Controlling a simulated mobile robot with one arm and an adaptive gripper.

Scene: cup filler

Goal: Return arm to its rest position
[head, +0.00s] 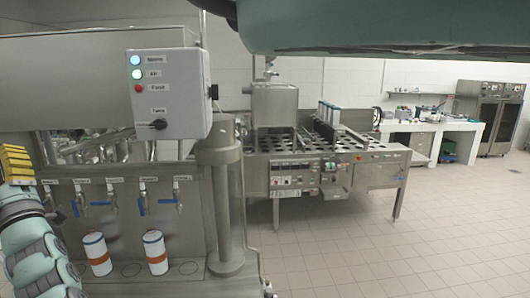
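My arm shows at the lower left edge as teal, jointed links. A yellow ridged piece (15,163) sits at its upper end, in front of the cup filler's steel front. It looks like part of my gripper, but the picture edge cuts it off. I cannot see two fingers, a gap between them, or anything held. Another large teal part of my body crosses the top right of the view.
The filler has a control box (169,93), several blue-handled taps (80,197) and a steel column (218,205). Two white cups with orange bands, left (97,247) and right (155,245), stand below the taps. A steel machine (330,150) stands behind. Tiled floor (440,230) is clear at right.

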